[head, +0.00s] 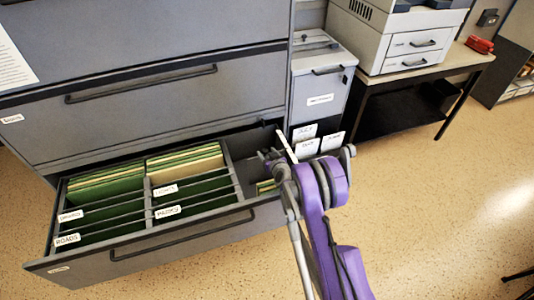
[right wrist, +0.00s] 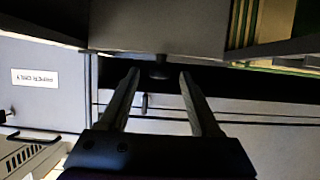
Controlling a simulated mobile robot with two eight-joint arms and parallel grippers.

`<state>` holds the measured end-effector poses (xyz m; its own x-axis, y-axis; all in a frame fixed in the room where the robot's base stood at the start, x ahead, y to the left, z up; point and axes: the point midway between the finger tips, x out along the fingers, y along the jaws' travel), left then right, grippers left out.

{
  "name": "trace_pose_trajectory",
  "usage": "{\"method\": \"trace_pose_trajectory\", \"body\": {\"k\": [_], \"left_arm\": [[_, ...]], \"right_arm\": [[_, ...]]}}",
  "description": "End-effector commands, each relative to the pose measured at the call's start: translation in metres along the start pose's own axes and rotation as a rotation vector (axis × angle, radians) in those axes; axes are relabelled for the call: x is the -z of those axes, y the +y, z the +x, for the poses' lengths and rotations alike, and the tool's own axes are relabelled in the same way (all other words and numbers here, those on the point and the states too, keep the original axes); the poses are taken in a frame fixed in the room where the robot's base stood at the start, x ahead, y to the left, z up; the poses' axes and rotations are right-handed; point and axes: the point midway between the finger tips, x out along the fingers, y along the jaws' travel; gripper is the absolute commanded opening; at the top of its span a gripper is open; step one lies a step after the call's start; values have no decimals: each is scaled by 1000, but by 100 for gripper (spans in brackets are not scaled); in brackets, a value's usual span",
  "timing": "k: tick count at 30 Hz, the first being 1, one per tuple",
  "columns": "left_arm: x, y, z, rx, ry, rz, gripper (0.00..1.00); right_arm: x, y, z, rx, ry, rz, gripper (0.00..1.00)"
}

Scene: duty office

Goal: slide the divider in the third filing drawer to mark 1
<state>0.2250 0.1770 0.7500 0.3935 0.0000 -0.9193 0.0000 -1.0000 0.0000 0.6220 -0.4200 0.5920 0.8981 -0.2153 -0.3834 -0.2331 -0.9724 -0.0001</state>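The open filing drawer (head: 180,243) is the low one of the grey cabinet, pulled out toward me. Its left and middle sections hold green folders (head: 105,187) with white labels. My right gripper (head: 270,157) is over the drawer's right section. In the right wrist view my right gripper (right wrist: 157,80) is open, its two fingers apart. A small dark knob (right wrist: 159,71) shows between or just beyond the fingertips, below a grey panel (right wrist: 155,25) that may be the divider. I cannot tell whether the fingers touch it. The marks are not readable. My left gripper is not in view.
A closed drawer (head: 150,95) is above the open one. A small grey cabinet (head: 318,100) with a label and several white cards (head: 306,145) are to the right. A printer (head: 400,40) stands on a table behind.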

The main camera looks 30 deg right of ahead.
Motion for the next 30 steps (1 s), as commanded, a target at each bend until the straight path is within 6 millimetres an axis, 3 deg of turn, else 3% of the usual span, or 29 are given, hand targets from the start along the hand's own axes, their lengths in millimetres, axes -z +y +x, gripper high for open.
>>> {"method": "trace_pose_trajectory", "body": {"k": [10,21,30], "left_arm": [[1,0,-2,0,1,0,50],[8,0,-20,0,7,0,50],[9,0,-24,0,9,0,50]], "right_arm": [[8,0,-3,-1,1,0,64],[71,0,-30,-1,1,0,64],[93,0,-38,-1,1,0,64]]}}
